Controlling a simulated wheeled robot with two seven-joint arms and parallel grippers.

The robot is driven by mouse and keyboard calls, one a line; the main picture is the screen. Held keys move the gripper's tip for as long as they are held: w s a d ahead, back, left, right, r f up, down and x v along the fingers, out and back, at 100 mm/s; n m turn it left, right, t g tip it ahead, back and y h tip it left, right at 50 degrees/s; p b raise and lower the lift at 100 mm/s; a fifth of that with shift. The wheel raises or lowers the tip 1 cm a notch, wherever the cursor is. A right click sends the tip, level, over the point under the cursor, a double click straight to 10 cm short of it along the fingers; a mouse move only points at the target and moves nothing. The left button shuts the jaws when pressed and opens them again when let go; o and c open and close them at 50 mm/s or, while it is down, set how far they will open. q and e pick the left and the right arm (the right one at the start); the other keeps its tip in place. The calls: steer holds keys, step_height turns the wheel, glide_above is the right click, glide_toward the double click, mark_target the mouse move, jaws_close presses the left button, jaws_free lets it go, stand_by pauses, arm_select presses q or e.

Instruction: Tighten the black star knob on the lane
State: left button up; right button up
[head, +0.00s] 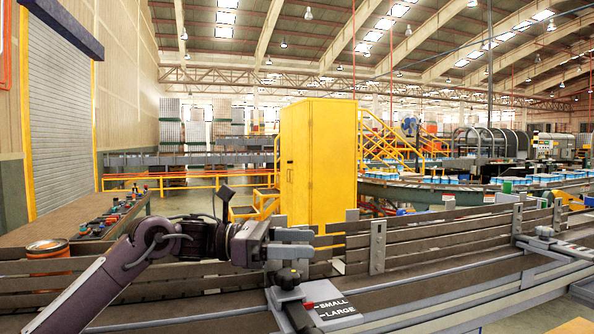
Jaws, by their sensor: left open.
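The black star knob (288,279) sits on a grey clamp bracket at the near rail of the lane (440,271). Beside it is a black and white plate (335,303) marked SMALL and LARGE, with a red pointer (310,305) near the SMALL line. My left gripper (304,243) reaches in from the left and is just above the knob in the picture. Its fingers point right, are apart and hold nothing. I cannot tell its exact distance from the knob. My right gripper is not in view.
Slatted side rails (455,236) run behind the knob, with an upright grey bracket (377,247). A similar clamp (543,243) stands farther right. A brown bench (75,225) with small parts and an orange-rimmed can (47,246) are at left. A yellow cabinet (318,160) stands behind.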

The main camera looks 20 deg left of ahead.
mark_target(297, 272)
arm_select(q)
step_height(297, 272, up, 14)
steer(key=p, duration=0.1)
steer(key=shift+r, duration=0.2)
